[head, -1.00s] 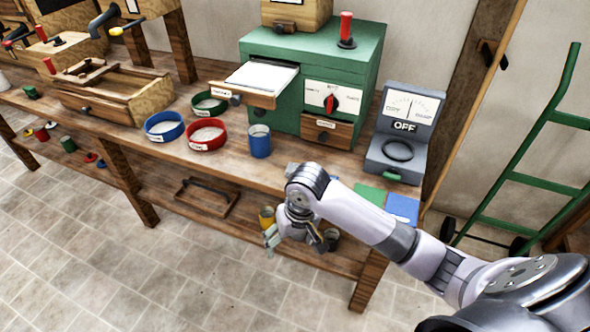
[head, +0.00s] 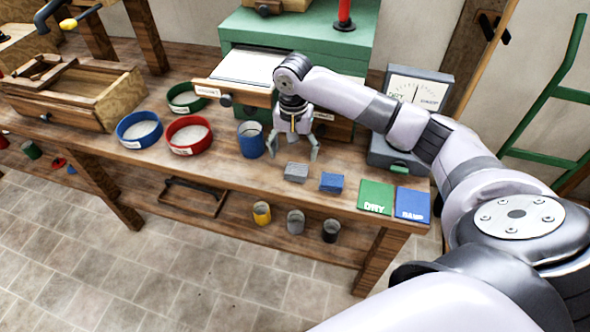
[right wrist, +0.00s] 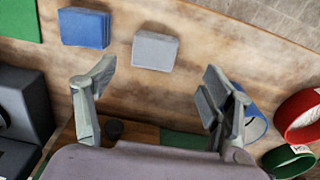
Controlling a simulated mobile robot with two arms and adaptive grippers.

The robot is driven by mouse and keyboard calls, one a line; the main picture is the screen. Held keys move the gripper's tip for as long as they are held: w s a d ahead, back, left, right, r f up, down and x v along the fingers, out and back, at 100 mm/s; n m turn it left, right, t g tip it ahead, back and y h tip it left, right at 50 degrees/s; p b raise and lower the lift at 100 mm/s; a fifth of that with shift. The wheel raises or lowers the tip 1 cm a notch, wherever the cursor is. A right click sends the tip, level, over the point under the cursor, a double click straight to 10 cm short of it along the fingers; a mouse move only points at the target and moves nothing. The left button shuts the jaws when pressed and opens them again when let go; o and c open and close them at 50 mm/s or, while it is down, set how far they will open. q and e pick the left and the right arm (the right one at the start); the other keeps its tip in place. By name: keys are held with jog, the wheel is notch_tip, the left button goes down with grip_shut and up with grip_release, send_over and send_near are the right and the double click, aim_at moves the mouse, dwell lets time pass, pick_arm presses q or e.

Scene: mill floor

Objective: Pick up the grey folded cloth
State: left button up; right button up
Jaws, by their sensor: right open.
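The grey folded cloth (head: 296,172) is a small block lying on the wooden bench top, left of a blue folded cloth (head: 332,182). My right gripper (head: 294,154) is open and empty, just behind and above the grey cloth in the head view. In the right wrist view the grey cloth (right wrist: 155,51) lies ahead of the gap between the open fingers (right wrist: 150,88), apart from both. The blue cloth (right wrist: 86,28) is to its left there. My left gripper is not in view.
A blue cup (head: 251,140) stands close left of my right gripper. Red (head: 188,136) and blue (head: 139,130) round trays are further left. Green (head: 376,198) and blue (head: 412,204) mats lie at the right. The green machine (head: 300,45) and grey meter (head: 408,157) stand behind.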

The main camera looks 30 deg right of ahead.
aim_at(296, 169)
jog(key=f, duration=0.3)
jog(key=shift+d+f, duration=0.2)
jog(key=shift+d, duration=0.05)
notch_tip(296, 169, down, 2)
jog(key=shift+d+f+p, duration=0.15)
jog(key=shift+f+p, duration=0.1)
jog(key=shift+p, duration=0.05)
jog(key=shift+f, duration=0.45)
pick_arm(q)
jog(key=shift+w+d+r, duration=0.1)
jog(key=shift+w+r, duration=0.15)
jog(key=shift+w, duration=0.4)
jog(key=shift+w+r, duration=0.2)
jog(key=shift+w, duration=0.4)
pick_arm(e)
jog(key=c, duration=1.2)
